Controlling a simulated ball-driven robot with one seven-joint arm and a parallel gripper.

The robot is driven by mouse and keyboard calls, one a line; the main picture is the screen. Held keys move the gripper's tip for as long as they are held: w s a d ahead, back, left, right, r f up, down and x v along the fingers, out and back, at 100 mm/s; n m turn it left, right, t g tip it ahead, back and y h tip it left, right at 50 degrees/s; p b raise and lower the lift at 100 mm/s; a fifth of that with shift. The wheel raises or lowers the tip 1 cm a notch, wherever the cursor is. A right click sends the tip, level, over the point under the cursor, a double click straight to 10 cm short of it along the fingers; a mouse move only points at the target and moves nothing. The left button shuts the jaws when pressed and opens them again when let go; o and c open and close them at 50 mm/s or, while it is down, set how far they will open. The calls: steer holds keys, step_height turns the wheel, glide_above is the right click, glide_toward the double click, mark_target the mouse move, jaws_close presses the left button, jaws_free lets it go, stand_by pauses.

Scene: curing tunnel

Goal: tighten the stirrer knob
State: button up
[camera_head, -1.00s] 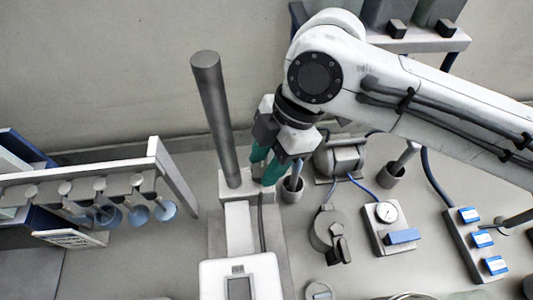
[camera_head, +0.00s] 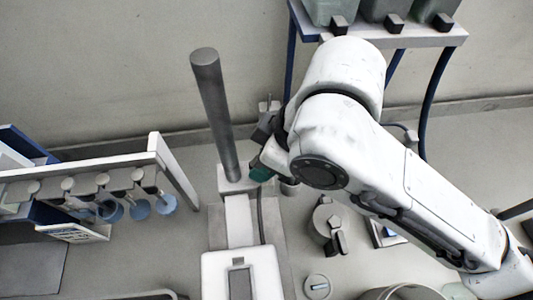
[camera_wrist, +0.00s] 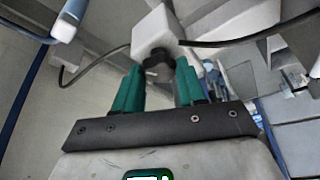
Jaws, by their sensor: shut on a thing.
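The stirrer knob (camera_wrist: 158,57) is small and dark and sits on a pale block (camera_wrist: 157,29) with cables at its sides. In the wrist view my gripper (camera_wrist: 159,68) has one green finger on each side of the knob and is shut on it. In the head view my gripper (camera_head: 262,173) is by the foot of a grey upright post (camera_head: 215,115), mostly hidden behind my arm. The knob is hidden in that view. The post stands on a stirrer base with a pale box (camera_head: 242,274) at its front.
A rack with several hanging paddles (camera_head: 110,208) stands at the left. A shelf with containers (camera_head: 382,30) is at the back right. A round grey device with a lever (camera_head: 326,222) stands right of the base. My arm covers much of the right bench.

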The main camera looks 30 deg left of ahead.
steer(key=m, duration=0.2)
steer(key=m+t, duration=0.2)
steer(key=m, duration=0.1)
steer(key=shift+s+a+m, duration=0.1)
steer(key=shift+s+m, duration=0.2)
steer(key=shift+s+m+t+h, duration=0.1)
steer(key=shift+m+t+h, duration=0.5)
steer(key=shift+m, duration=1.3)
steer(key=o, duration=1.1)
steer(key=shift+c, duration=0.2)
steer(key=shift+a, duration=0.1)
